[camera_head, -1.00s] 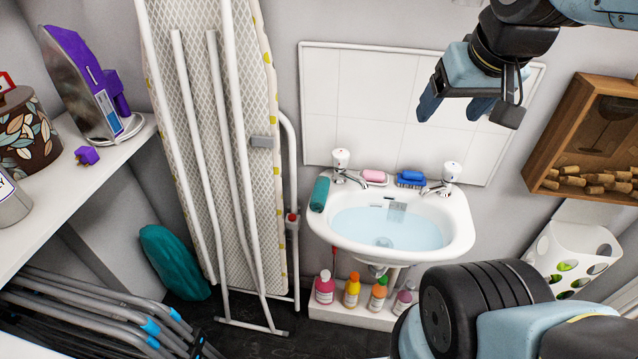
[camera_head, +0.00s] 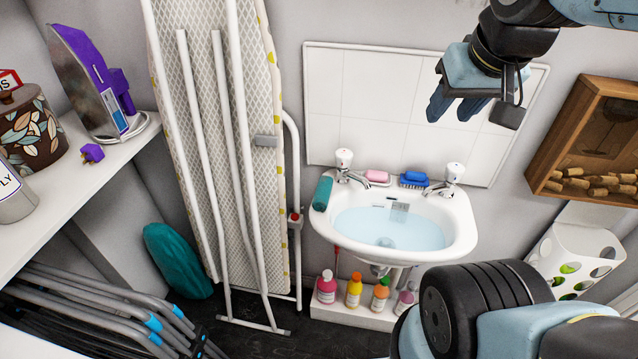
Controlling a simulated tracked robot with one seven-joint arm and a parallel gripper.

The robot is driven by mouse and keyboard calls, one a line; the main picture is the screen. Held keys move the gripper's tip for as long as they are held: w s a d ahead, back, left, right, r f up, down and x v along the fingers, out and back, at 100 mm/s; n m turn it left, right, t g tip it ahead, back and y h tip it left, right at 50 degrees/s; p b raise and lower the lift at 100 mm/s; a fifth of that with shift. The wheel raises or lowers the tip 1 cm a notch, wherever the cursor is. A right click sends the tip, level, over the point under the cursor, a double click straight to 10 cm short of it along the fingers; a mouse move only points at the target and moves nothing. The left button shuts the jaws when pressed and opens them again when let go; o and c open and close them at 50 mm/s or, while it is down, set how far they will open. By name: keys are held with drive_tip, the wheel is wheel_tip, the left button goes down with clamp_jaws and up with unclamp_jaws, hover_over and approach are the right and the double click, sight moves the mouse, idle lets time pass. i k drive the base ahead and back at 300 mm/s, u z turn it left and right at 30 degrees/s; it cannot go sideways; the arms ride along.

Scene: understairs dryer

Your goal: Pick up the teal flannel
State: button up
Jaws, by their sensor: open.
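The teal flannel (camera_head: 322,193) is a small rolled cloth lying on the left rim of the white sink (camera_head: 458,232), beside the left tap. My gripper (camera_head: 450,108) is above and to the right of it, in front of the tiled splashback, fingers pointing down. It is open, with nothing seen between the fingers, and well apart from the flannel. Nothing covers the flannel in this view.
Taps (camera_head: 346,166), pink soap (camera_head: 376,177) and a blue brush (camera_head: 414,178) sit along the sink's back. A folded ironing board (camera_head: 215,130) stands left. Several bottles (camera_head: 327,288) stand below. A wooden cork box (camera_head: 590,140) hangs right. Space above the basin is clear.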

sight(322, 193)
drive_tip(key=u, duration=1)
drive_tip(key=k, duration=0.5)
drive_tip(key=z, duration=1.4)
drive_tip(key=i, duration=0.5)
drive_tip(key=u, duration=0.05)
